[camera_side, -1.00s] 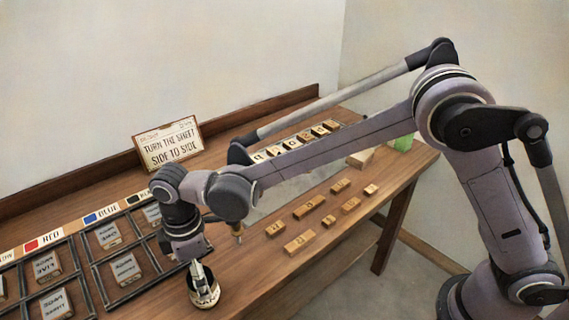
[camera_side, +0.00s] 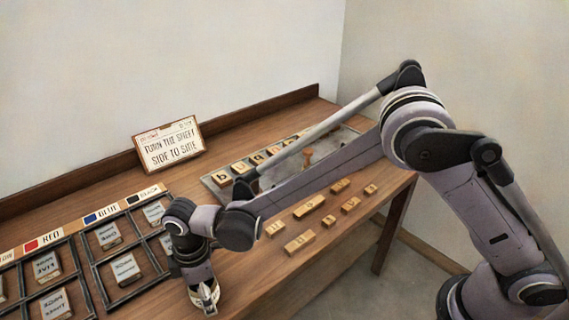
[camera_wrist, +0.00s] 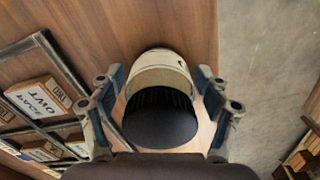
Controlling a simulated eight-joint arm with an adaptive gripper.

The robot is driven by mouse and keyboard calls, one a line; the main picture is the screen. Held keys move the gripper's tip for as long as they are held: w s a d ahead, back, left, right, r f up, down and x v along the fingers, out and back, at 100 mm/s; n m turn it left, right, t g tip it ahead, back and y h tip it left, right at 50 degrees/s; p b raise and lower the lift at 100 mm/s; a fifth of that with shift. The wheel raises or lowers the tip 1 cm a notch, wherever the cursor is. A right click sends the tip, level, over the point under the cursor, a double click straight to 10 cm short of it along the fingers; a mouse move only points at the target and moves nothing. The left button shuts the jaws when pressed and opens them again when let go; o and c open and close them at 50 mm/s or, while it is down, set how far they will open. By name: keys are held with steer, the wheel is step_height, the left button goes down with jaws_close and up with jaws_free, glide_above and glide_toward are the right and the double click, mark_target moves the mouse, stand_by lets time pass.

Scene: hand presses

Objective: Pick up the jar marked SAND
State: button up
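A cream jar with a dark top (camera_wrist: 160,125) stands on the wooden table close to its front edge. In the wrist view it sits between the two fingers of my gripper (camera_wrist: 158,88), with a narrow gap showing at each side. No marking on the jar is readable. In the side view my gripper (camera_side: 202,285) is low at the table's front, pointing down over the jar (camera_side: 207,301), most of which is hidden by it. The fingers are apart around the jar; I see no clear contact.
A dark divided tray (camera_side: 125,300) with labelled blocks lies left of the jar. Colour labels run behind it. A sign (camera_side: 168,144) leans at the back. Several wooden type blocks (camera_side: 299,243) lie to the right, before a grey tray (camera_side: 214,184). The table edge is close by.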

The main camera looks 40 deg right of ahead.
steer(key=c, duration=1)
steer(key=shift+o, duration=0.2)
steer(key=shift+r, duration=0.1)
